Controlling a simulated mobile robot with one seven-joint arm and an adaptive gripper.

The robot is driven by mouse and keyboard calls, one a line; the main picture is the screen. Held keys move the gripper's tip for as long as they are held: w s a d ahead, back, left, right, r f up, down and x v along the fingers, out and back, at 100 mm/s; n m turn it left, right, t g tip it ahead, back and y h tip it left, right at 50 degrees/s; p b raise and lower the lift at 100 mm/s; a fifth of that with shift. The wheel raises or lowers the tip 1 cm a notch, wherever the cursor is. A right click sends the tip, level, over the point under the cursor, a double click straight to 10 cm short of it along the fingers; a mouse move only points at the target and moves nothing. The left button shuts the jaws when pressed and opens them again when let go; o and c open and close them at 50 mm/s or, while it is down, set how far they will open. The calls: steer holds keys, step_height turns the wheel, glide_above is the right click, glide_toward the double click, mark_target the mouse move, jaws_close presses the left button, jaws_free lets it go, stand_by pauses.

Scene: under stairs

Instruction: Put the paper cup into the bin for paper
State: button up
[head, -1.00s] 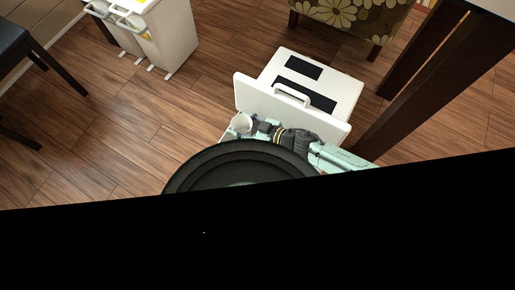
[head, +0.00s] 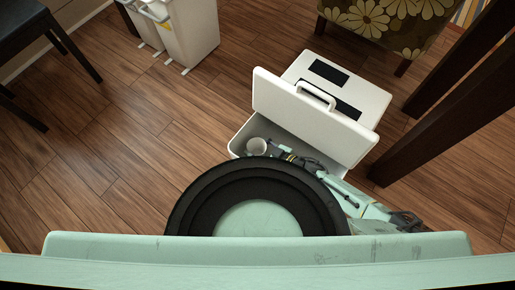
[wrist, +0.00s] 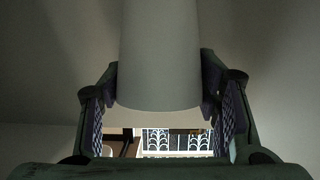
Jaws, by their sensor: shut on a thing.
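The white paper cup (head: 257,146) is in my gripper (head: 272,150), at the left end of the open white bin (head: 238,143). It appears to be within the rim; how deep it sits I cannot tell. In the wrist view the cup (wrist: 160,55) fills the space between the two fingers of my gripper (wrist: 160,92), which press on its sides. The bin's white lid (head: 300,112), with a handle, stands raised behind the cup. No label for paper is readable. My own body hides part of the bin's near side.
Other white bins (head: 190,35) with handles stand at the top left. A dark chair (head: 40,30) is at the left. A flowered seat (head: 385,22) and dark wooden legs (head: 440,105) are at the right. The wooden floor (head: 120,140) at the left is clear.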

steer(key=shift+f+b, duration=0.3)
steer(key=shift+f, duration=0.35)
steer(key=o, duration=1.7)
steer(key=shift+r, duration=0.1)
steer(key=shift+r, duration=0.2)
steer(key=shift+r+p, duration=0.6)
steer(key=p+v, duration=0.1)
steer(key=v, duration=0.5)
steer(key=p+v, duration=0.1)
steer(key=v, duration=0.4)
steer(key=shift+s+d+f, duration=0.1)
steer(key=shift+s+d, duration=0.25)
